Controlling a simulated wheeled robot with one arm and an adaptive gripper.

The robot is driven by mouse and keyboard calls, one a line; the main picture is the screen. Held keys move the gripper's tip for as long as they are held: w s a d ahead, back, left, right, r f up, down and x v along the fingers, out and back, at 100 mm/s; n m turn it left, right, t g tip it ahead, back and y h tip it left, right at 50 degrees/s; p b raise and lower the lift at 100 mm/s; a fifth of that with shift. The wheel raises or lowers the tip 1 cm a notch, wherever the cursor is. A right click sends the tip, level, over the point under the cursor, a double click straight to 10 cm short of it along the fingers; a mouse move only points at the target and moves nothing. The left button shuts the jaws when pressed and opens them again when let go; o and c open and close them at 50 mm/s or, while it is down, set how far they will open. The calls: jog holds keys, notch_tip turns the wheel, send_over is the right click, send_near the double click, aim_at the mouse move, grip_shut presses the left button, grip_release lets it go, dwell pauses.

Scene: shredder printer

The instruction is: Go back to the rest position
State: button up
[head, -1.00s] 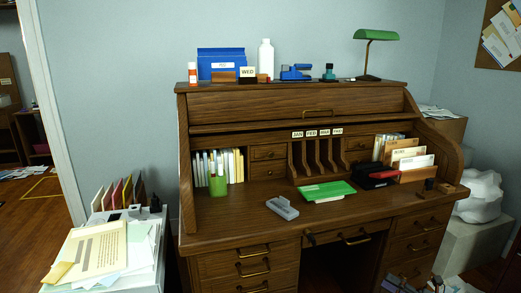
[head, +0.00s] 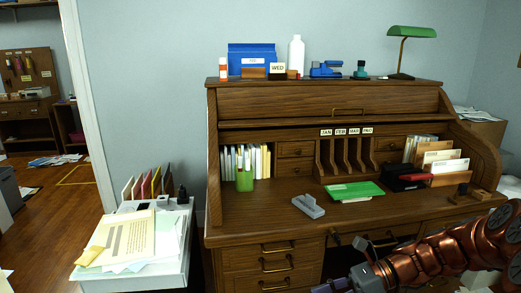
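My arm reaches in from the right edge of the head view, low in front of the roll-top desk (head: 262,226).
A grey stapler-like object (head: 308,206) and a green item (head: 355,191) lie on the desktop. A white side cabinet (head: 150,275) with papers stands at the left. Open wooden floor (head: 50,205) shows through the doorway at far left.

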jog(key=s+a+n+g+h, duration=0.35)
jog(key=s+n+h, duration=0.35)
jog(key=s+n, duration=0.55)
jog(key=s+d+f+n+t+h, duration=0.1)
jog(key=s+d+n+t+h, duration=0.1)
jog(key=s+d+n+h, duration=0.75)
notch_tip(320, 180, up, 22)
jog(key=s+a+m+t+y+p, duration=0.1)
jog(key=a+m+y+p, duration=0.1)
jog(key=p, duration=1.8)
jog(key=shift+s+f, duration=0.15)
jog(key=shift+s, duration=0.2)
